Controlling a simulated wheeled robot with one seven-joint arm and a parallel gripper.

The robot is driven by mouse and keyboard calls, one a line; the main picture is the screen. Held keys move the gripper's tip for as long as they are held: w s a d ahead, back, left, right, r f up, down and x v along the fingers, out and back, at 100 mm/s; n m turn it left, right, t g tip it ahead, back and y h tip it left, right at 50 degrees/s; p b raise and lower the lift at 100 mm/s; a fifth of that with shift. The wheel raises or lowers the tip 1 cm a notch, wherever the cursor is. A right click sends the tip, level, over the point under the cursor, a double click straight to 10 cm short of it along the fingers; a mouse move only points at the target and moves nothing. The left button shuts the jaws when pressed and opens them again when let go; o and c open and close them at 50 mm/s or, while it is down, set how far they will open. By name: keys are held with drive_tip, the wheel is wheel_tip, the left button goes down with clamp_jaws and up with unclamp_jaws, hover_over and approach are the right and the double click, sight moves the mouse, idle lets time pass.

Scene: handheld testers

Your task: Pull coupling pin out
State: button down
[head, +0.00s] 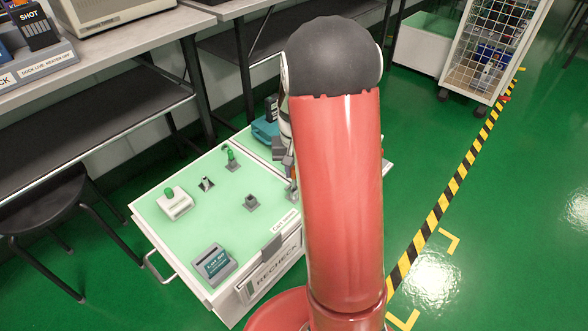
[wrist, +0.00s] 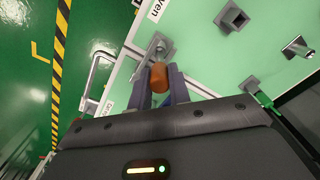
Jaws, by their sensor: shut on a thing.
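The coupling pin shows as an orange-brown knob (wrist: 158,78) in the wrist view. My gripper (wrist: 159,88) is shut on it, with one grey finger on each side. A metal bracket (wrist: 161,46) on the pale green top is just beyond the knob. The pin's shaft is hidden, so I cannot tell whether it sits in the bracket. In the head view my red arm covers much of the scene, and my gripper is mostly hidden at its left edge, near the cart's right side.
The cart top (head: 222,215) carries a grey socket (head: 252,202), a white block with a green knob (head: 173,200), a green-handled fitting (head: 231,157) and a grey device (head: 212,264). A workbench (head: 110,60) and stool (head: 40,215) stand left. Green floor (head: 470,200) is open at right.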

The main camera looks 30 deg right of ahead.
drive_tip(key=shift+r+p, duration=1)
drive_tip(key=shift+r, duration=0.45)
